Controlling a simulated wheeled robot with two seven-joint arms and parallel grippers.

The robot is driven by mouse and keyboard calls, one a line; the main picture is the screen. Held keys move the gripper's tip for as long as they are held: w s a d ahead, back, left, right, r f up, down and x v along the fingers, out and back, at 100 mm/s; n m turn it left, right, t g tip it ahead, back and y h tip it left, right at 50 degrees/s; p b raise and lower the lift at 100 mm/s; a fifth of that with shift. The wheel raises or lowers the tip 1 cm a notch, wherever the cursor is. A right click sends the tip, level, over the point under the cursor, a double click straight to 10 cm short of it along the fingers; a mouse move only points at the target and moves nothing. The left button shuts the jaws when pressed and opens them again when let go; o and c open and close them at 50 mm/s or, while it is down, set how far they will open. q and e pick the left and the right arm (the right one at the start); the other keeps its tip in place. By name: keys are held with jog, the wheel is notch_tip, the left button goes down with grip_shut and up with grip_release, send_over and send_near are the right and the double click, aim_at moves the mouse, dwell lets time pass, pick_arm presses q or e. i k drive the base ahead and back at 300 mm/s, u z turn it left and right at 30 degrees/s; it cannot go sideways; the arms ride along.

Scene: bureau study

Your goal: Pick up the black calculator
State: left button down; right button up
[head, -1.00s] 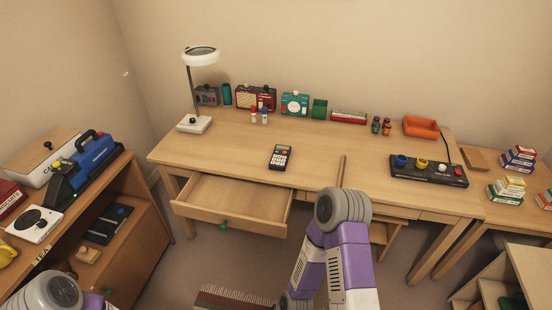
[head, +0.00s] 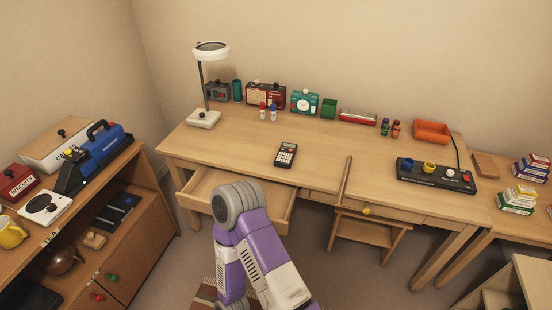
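The black calculator (head: 286,155) lies flat on the wooden desk (head: 240,142), near its front edge and just above the open drawer. One of my arms reaches up from the bottom middle, its rounded purple and grey joint in front of the drawer, short of the calculator. No gripper fingers show in the head view, so neither gripper can be seen. Nothing touches the calculator.
The open drawer (head: 205,188) sticks out from the desk, partly hidden by my arm. A chair (head: 366,232) stands at the desk. Desktop around the calculator is clear.

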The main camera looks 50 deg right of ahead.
aim_at(284, 160)
jog(key=k, duration=0.85)
jog(key=z, duration=1.1)
jog(key=i, duration=0.5)
jog(key=z, duration=0.05)
